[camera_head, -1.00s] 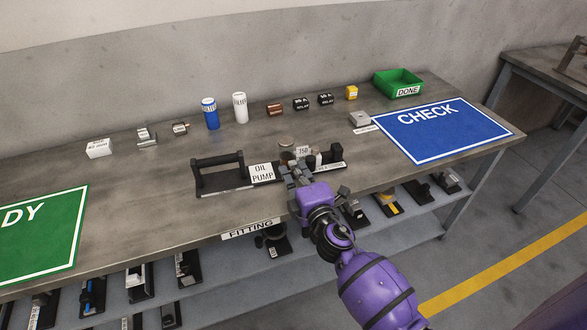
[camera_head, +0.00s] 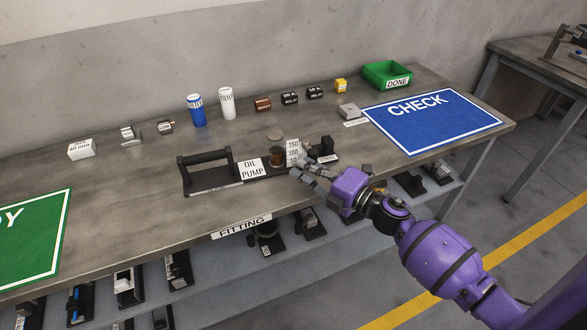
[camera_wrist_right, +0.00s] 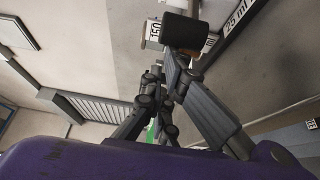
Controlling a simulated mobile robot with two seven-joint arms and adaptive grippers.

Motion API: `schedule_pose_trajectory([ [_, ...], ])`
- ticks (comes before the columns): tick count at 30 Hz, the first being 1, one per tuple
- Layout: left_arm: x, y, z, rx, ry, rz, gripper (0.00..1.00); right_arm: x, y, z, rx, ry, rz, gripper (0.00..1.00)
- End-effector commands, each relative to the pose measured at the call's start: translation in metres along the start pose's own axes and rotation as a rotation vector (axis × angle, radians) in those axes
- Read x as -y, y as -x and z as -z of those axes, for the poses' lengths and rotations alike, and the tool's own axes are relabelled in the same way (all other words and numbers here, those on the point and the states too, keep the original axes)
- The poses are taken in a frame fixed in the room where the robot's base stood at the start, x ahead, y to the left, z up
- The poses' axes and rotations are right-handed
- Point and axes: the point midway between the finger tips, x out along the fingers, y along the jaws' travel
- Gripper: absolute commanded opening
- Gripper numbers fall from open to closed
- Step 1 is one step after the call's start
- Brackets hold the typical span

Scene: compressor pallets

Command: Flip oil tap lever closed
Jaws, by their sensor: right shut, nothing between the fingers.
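The oil pump unit (camera_head: 212,188) stands at the front of the bench, with a black handle frame and an OIL PUMP label (camera_head: 252,168). To its right are a brown cylinder (camera_head: 277,156), a white card with numbers (camera_head: 293,149) and a black upright part (camera_head: 327,147). I cannot make out the tap lever for certain. My right gripper (camera_head: 297,174) is shut and empty, just in front of the card; I cannot tell whether it touches anything. In the wrist view, its fingers (camera_wrist_right: 160,78) are below a dark cylindrical part (camera_wrist_right: 184,30). My left gripper is not in view.
A blue CHECK mat (camera_head: 432,118) lies at the right and a green mat (camera_head: 35,235) at the left. Blue and white filters (camera_head: 197,112), small boxes and a green DONE bin (camera_head: 387,74) stand behind. A shelf below the bench holds several parts.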

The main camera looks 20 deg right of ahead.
Motion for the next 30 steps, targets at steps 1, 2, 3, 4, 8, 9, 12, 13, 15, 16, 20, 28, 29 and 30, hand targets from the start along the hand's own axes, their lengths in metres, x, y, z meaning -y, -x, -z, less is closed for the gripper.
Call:
schedule_pose_trajectory([
  [1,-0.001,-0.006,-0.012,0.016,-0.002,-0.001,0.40,0.009,0.006,-0.006,-0.043,0.004,0.010,0.00],
  [2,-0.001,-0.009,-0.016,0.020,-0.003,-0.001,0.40,0.009,0.008,-0.009,-0.071,0.004,0.010,0.00],
  [3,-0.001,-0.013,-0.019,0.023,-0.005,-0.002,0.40,0.010,0.011,-0.012,-0.108,0.003,0.010,0.00],
  [4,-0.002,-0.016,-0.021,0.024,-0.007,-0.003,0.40,0.010,0.014,-0.014,-0.137,0.004,0.010,0.00],
  [8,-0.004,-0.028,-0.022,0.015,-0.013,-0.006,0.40,0.009,0.022,-0.025,-0.252,0.002,0.009,0.00],
  [9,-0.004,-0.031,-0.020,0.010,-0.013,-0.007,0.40,0.008,0.024,-0.028,-0.286,0.001,0.007,0.00],
  [12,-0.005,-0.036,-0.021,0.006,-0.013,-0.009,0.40,0.007,0.030,-0.034,-0.336,-0.002,0.006,0.00],
  [13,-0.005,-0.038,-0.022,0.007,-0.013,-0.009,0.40,0.006,0.031,-0.036,-0.334,-0.002,0.005,0.00],
  [15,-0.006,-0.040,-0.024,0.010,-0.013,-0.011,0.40,0.005,0.034,-0.041,-0.333,-0.001,0.004,0.00],
  [16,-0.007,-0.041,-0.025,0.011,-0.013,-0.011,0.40,0.004,0.035,-0.043,-0.333,-0.001,0.003,0.00],
  [20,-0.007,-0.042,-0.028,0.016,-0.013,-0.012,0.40,0.003,0.038,-0.050,-0.333,-0.001,0.002,0.00],
  [28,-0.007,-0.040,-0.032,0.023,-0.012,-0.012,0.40,0.001,0.040,-0.058,-0.332,0.000,0.000,0.00],
  [29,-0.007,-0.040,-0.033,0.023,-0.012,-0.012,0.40,0.001,0.041,-0.058,-0.331,0.000,0.000,0.00],
  [30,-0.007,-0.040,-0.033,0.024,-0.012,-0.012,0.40,0.001,0.041,-0.059,-0.331,0.000,0.000,0.00],
])
